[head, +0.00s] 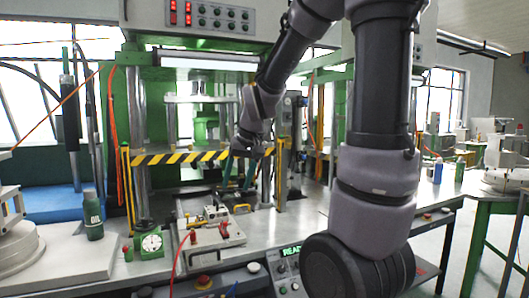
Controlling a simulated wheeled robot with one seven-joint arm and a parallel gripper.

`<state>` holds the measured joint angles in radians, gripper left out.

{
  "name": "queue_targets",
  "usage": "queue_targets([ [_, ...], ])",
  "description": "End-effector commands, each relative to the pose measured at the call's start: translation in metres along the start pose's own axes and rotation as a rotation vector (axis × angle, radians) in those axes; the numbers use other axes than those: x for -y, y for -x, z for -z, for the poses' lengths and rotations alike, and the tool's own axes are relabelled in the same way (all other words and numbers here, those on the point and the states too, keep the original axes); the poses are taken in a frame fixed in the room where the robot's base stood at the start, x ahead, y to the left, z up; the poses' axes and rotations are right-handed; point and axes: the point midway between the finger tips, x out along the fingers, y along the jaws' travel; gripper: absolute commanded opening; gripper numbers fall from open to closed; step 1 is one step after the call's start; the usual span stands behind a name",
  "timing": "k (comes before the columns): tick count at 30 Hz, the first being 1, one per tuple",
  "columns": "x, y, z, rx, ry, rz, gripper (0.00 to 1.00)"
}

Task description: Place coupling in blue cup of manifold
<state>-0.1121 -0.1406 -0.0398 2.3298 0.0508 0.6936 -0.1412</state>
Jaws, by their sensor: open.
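My gripper (238,174) hangs from my arm in front of the green press, with its fingers apart and pointing down. I see nothing between the fingers. It is above and behind a pale metal block (212,236) on the bench, which has red knobs and small brass-coloured fittings on it. This block may be the manifold, but I cannot tell. I cannot make out a blue cup. I cannot pick out the coupling among the small fittings.
A yellow-black striped bar (185,158) crosses the press behind my gripper. A green oil bottle (93,215) and a round dial gauge (152,243) stand left of the block. A control panel (288,270) is at the front. Bare bench (300,222) lies right of the block.

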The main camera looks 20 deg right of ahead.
Motion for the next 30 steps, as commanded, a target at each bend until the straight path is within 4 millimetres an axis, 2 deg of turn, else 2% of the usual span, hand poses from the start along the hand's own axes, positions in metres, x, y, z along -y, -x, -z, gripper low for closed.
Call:
queue_targets([
  [1, -0.001, 0.023, -0.007, -0.034, -0.020, 0.011, 0.61],
  [6, -0.006, 0.081, -0.037, -0.120, -0.096, 0.040, 0.61],
  [12, -0.011, 0.127, -0.076, -0.204, -0.167, 0.068, 0.61],
  [19, -0.013, 0.145, -0.099, -0.244, -0.205, 0.081, 0.61],
  [30, -0.013, 0.146, -0.100, -0.246, -0.208, 0.082, 0.61],
])
